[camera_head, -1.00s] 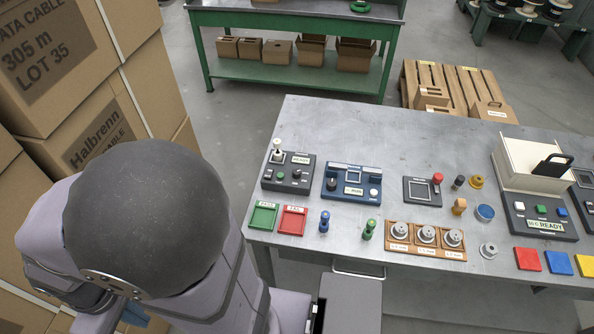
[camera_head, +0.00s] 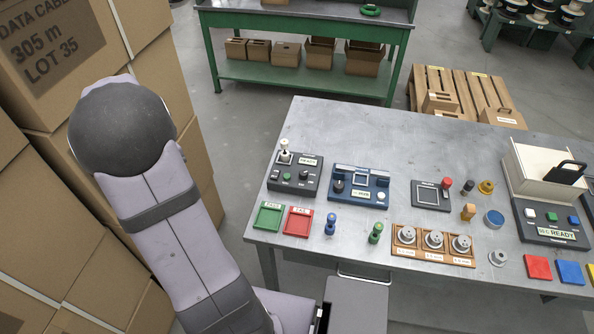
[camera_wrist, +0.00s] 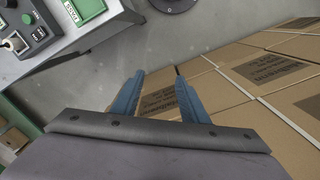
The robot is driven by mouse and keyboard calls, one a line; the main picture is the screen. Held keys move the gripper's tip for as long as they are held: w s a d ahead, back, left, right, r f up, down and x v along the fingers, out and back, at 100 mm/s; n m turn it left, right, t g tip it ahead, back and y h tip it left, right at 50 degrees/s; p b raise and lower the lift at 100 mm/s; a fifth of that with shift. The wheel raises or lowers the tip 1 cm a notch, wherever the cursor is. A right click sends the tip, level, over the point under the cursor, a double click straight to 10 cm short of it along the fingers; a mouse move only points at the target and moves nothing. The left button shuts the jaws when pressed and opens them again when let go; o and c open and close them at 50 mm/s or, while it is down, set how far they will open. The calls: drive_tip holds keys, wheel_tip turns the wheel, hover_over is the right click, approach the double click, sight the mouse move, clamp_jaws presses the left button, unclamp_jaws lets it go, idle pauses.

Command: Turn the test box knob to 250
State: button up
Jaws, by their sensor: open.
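A dark grey box (camera_head: 294,174) with a READY label, a white-topped post, a green button and a dark knob (camera_head: 304,174) stands at the table's left end. A blue box (camera_head: 355,184) with a dark knob (camera_head: 338,186), a small display and a white button stands to its right. I cannot tell for sure which is the test box, and the knob settings are too small to read. The grey box is partly in the wrist view (camera_wrist: 28,30), upper left. My gripper (camera_wrist: 158,76) is open and empty, away from both boxes; it does not show in the head view.
Green (camera_head: 267,217) and red (camera_head: 297,222) trays lie in front of the boxes. Blue (camera_head: 330,224) and green-handled (camera_head: 376,232) tools stand nearby. A wooden rack (camera_head: 434,257) holds spools. Stacked cartons (camera_head: 50,200) stand left, close to my arm, and fill the wrist view's right side.

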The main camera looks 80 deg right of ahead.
drive_tip(key=s+d+f+m, duration=0.1)
drive_tip(key=s+d+m, duration=0.1)
drive_tip(key=s+d, duration=0.45)
drive_tip(key=s+d+f+m, duration=0.1)
drive_tip(key=s+d+m, duration=0.15)
drive_tip(key=d, duration=0.65)
drive_tip(key=m+b, duration=0.1)
drive_tip(key=m, duration=0.2)
hover_over(303, 172)
wheel_tip(303, 172, down, 3)
drive_tip(key=shift+s+r+n, duration=0.1)
drive_tip(key=shift+s+n, duration=0.05)
drive_tip(key=shift+n, duration=0.1)
drive_tip(key=shift+f+p, duration=1.3)
drive_tip(key=shift+f, duration=2.4)
drive_tip(key=shift+c, duration=0.2)
clamp_jaws()
